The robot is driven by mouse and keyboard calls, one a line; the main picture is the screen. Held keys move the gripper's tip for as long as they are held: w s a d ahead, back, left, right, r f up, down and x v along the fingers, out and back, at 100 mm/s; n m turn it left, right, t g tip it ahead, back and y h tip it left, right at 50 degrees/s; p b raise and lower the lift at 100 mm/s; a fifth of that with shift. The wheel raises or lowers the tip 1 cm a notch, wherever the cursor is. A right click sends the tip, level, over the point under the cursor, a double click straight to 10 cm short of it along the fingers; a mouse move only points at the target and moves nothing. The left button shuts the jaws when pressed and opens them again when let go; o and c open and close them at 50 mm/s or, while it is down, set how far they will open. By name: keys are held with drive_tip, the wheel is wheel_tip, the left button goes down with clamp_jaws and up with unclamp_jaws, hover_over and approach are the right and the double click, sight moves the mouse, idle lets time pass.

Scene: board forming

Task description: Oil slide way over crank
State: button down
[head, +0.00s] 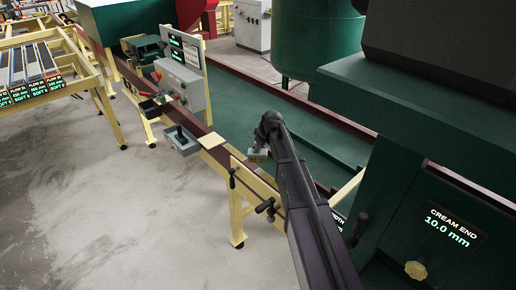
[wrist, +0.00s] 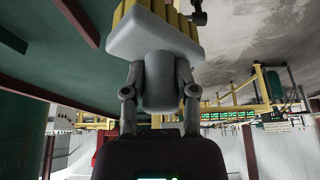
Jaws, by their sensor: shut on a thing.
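My gripper (wrist: 158,95) is shut on the grey handle of a brush-like tool (wrist: 150,45), which has a pale grey block and a row of yellow bristles. In the head view my gripper (head: 262,147) is partly hidden by my arm, and the tool (head: 258,157) shows just below it, over the machine's near side. A black crank (head: 265,208) sits on the yellow frame to the front of the gripper, apart from the tool. A dark rounded knob (wrist: 198,15) shows near the bristles in the wrist view. I cannot tell which surface is the slide way.
The green machine housing (head: 420,110) blocks the right. Open concrete floor (head: 100,190) lies at left.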

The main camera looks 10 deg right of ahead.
drive_tip(key=shift+r+p, duration=1.5)
drive_tip(key=shift+p, duration=0.05)
drive_tip(key=shift+s+f+b, duration=0.1)
drive_tip(key=shift+f+b, duration=0.2)
drive_tip(key=shift+b, duration=0.05)
